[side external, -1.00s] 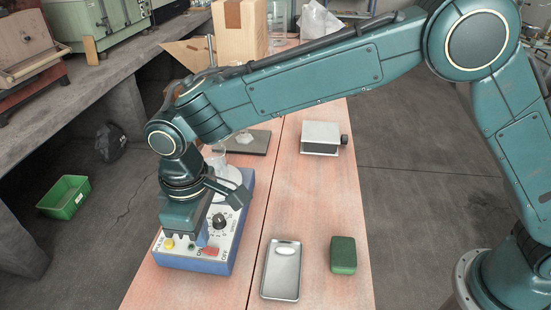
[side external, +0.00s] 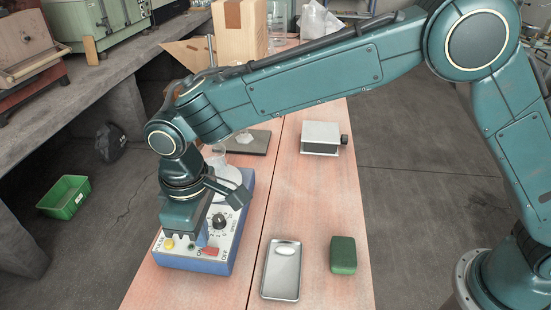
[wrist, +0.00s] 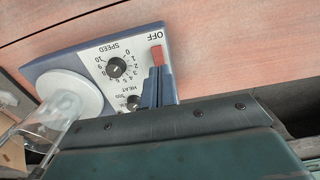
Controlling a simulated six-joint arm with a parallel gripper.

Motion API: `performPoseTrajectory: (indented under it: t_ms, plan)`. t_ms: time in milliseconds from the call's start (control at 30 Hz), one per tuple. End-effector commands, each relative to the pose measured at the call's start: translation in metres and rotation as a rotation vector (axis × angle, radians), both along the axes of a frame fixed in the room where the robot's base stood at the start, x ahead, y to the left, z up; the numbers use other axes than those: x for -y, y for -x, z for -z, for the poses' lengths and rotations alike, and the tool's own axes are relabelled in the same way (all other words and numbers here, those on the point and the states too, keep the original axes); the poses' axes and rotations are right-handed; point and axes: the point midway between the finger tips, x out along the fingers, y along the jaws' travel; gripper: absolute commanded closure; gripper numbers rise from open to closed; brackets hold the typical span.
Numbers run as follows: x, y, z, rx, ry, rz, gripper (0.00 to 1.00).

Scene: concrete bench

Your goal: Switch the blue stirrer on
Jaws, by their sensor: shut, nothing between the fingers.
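The blue stirrer (side external: 190,263) stands on the bench below my gripper, with a pale control panel, a black speed knob (side external: 219,221) and a yellow button (side external: 168,244). Its red switch (side external: 210,252) is on the panel's front part. In the wrist view the red switch (wrist: 157,54) lies near the printed OFF, right at my fingertips; I cannot tell whether they touch it or which way it is tipped. My gripper (wrist: 157,72) is shut and empty, pointing down at the panel. In the side view its fingertips (side external: 203,241) are just beside the switch.
A glass beaker (wrist: 48,122) stands on the stirrer's white round plate (wrist: 68,88). A metal tray (side external: 281,283) with a white piece and a green block (side external: 343,255) lie to the right. A cardboard box (side external: 240,32) stands behind.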

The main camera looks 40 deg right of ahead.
Motion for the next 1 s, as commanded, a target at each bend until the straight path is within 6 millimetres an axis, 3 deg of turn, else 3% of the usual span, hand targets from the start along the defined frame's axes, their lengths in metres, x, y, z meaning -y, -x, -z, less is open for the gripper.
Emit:
performPoseTrajectory:
  t_ms: [1000]
  plan:
    - [0.0000,0.0000,0.0082,-0.001,0.001,0.000,1.00]
